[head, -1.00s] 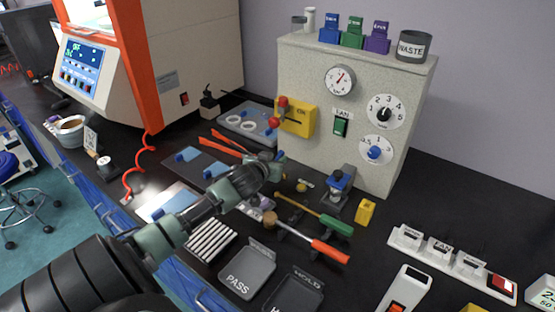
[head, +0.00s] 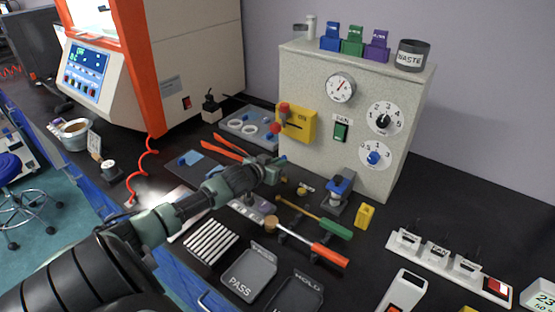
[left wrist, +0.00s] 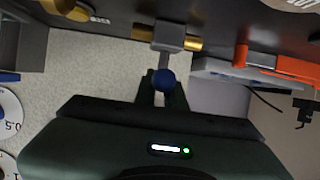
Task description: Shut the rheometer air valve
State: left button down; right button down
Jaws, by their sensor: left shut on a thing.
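The air valve shows in the left wrist view as a grey block (left wrist: 166,38) with brass fittings on both sides. A short stem runs from it to a round blue knob (left wrist: 165,80). My left gripper (left wrist: 163,92) is shut on this blue knob, with its dark fingers on either side. In the head view my left gripper (head: 277,170) is low in front of the grey cabinet (head: 310,85) and hides most of the valve. My right gripper is in neither current view.
A yellow switch box (head: 300,123) with a red-knobbed lever is on the cabinet front, close above my left gripper. Orange-handled pliers (head: 228,146), a green-handled tool (head: 336,229) and a blue-topped device (head: 339,188) are near.

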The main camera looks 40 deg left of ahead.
pick_arm(q)
jog(key=shift+m+h, duration=0.6)
jog(key=shift+h, duration=0.1)
jog(key=shift+r, duration=0.1)
jog(key=c, duration=1.6)
grip_release()
jog(key=shift+c, duration=0.2)
jog(key=shift+o, duration=0.8)
jog(key=shift+w+f, duration=0.25)
jog(key=shift+w, duration=0.05)
jog(key=shift+p+v, duration=0.35)
jog(key=shift+v, duration=3.55)
jog(key=shift+r, duration=0.1)
